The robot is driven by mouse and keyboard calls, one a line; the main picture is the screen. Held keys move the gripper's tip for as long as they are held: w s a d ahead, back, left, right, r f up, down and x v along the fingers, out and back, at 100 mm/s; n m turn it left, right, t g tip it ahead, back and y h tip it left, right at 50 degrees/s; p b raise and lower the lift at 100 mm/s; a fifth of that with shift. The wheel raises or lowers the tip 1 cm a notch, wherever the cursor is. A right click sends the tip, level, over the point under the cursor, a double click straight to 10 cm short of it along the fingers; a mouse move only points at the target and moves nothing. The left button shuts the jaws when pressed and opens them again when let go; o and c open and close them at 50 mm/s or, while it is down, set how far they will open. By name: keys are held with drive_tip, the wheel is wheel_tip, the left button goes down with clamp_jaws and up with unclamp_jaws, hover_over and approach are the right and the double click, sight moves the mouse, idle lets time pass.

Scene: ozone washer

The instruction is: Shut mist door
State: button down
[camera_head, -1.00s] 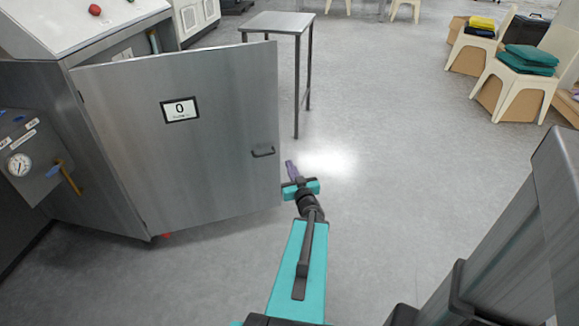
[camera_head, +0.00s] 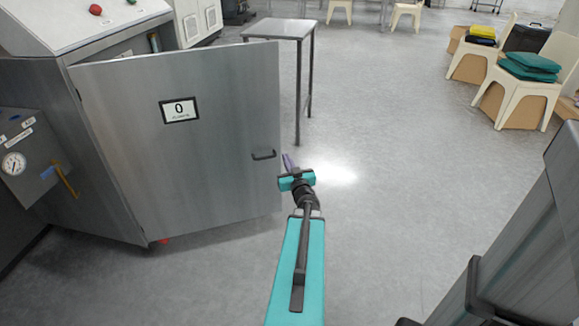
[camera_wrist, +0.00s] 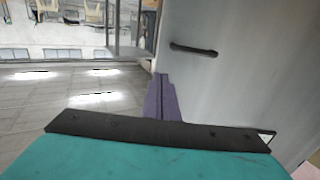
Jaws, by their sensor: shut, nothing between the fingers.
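The mist door (camera_head: 200,160) is a grey metal panel with a label reading 0. It is hinged at its left and stands open, swung out from the cabinet (camera_head: 85,150). Its dark handle (camera_head: 264,155) is near the free right edge. My gripper (camera_head: 287,160) is shut and empty, close to that free edge, to the right of the handle. In the wrist view its purple fingers (camera_wrist: 161,98) overlap the door's edge, with the door face and handle (camera_wrist: 194,50) up and to the right. I cannot tell whether the fingers touch the door.
A metal table (camera_head: 280,30) stands behind the door's free edge. At the left is a panel with a gauge (camera_head: 14,163) and a yellow lever. Chairs with cushions (camera_head: 530,65) stand at the far right. The floor right of the door is clear.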

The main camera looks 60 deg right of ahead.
sight(278, 141)
drive_tip(key=shift+b+x, duration=0.6)
drive_tip(key=shift+x, duration=3.15)
drive_tip(key=shift+w, duration=0.1)
